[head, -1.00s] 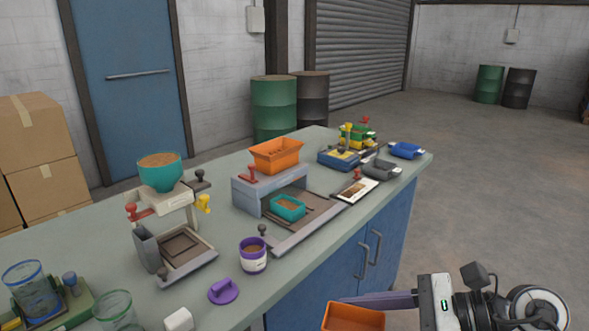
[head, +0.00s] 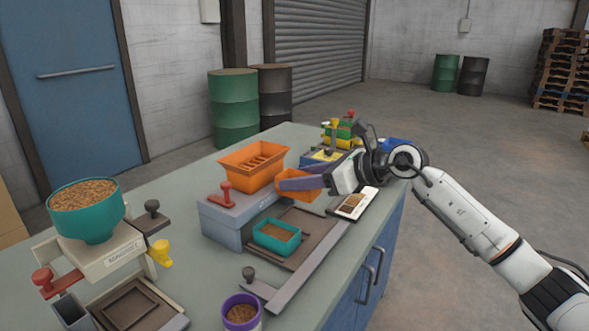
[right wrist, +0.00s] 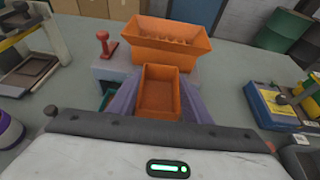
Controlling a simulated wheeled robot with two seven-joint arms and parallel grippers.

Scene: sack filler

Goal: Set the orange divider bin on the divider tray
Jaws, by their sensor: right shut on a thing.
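The small orange divider bin (head: 298,197) is held in my right gripper (head: 288,183), whose purple fingers close on its two sides. In the right wrist view the bin (right wrist: 160,92) looks empty, with a finger along each side. In the head view it appears just right of the grey divider stand, over or near the far part of the dark divider tray (head: 308,222). I cannot tell whether it touches the tray. A teal bin (head: 277,237) with brown grain sits on the tray's near part. My left gripper is not in view.
A larger orange hopper (head: 252,166) tops the grey divider stand (head: 225,217), beside a red knob (head: 226,192). A white card (head: 353,203) with a brown sample lies to the right. A blue-and-yellow device (right wrist: 272,107) stands farther along the bench.

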